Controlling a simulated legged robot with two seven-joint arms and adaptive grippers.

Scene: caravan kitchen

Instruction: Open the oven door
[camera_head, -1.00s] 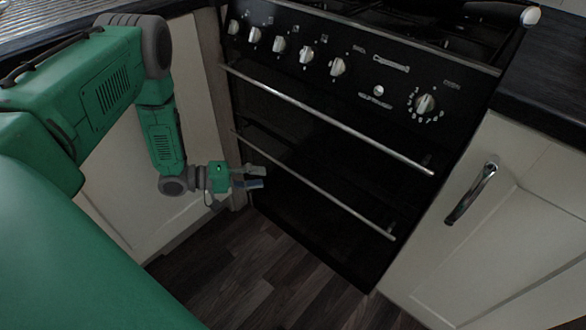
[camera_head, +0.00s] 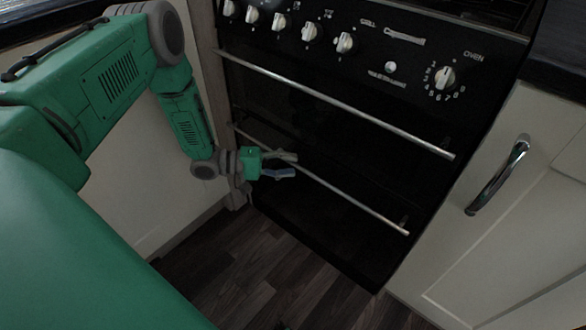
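The black oven front (camera_head: 325,140) stands in the middle, with its doors shut. A long silver upper bar handle (camera_head: 340,105) and a lower bar handle (camera_head: 355,202) cross it. My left gripper (camera_head: 295,165) is in front of the left part of the lower handle, with its two fingers apart and pointing right. The bar lines up with the gap between the fingertips; I cannot tell whether the fingers are around it or only in front of it. The gripper hides part of the bar. My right gripper is not in view.
A control panel with several knobs (camera_head: 345,43) runs above the doors. A cream cupboard (camera_head: 510,225) with a curved metal handle (camera_head: 498,175) stands at right, another cream cupboard (camera_head: 130,190) at left. The dark wood floor (camera_head: 250,275) in front is clear.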

